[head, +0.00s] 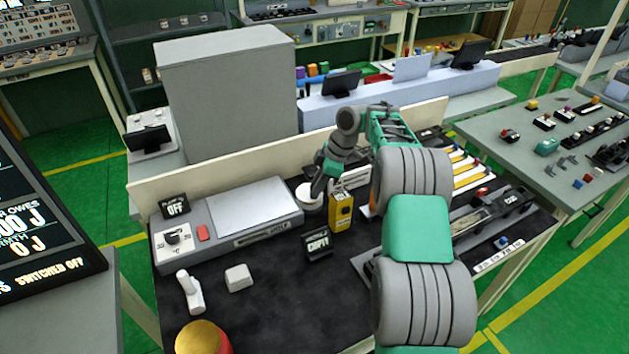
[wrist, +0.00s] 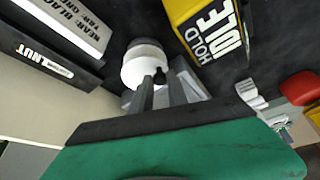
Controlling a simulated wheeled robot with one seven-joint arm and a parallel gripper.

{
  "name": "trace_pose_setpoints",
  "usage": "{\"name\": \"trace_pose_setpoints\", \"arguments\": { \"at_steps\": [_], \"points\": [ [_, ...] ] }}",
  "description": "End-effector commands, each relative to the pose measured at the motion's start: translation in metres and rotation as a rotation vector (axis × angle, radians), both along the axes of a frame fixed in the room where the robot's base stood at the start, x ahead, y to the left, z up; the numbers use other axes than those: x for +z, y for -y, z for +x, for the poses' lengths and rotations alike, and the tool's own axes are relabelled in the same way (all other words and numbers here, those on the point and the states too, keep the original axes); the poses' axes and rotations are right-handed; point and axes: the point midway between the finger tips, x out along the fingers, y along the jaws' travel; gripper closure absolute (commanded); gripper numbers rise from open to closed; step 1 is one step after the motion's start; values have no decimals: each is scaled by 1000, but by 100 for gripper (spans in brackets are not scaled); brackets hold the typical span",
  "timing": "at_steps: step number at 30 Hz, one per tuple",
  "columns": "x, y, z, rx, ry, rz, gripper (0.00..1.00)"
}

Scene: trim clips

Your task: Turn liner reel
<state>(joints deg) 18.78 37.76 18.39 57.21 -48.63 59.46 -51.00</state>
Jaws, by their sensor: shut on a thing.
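The white round reel (head: 306,200) stands on the dark bench top, between the grey flat-topped unit and a yellow box. In the wrist view the reel (wrist: 146,66) is a white disc with a greyish upper part. My gripper (head: 315,193) reaches down to the reel from the right and behind. In the wrist view my gripper's fingers (wrist: 155,84) are at the reel's near edge and shut on it. The exact contact is partly hidden.
A grey unit (head: 243,207) with a dial and red button stands left. A small black sign (head: 318,243) reading "EMPTY" stands in front. A white handled tool (head: 189,292), a pale block (head: 238,277) and a red-yellow round thing (head: 203,338) lie front left. The bench's front middle is clear.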

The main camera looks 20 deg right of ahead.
Motion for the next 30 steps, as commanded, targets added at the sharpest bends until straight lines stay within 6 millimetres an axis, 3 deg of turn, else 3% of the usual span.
{"name": "trace_pose_setpoints", "arguments": {
  "at_steps": [1, 12, 29, 30],
  "points": [
    [7, 1, 1, 31, 1, 0, 100],
    [3, 6, 4, 205, 2, -1, 100],
    [1, 6, 5, 233, 4, -1, 100],
    [1, 6, 5, 233, 4, -1, 77]
  ]
}}
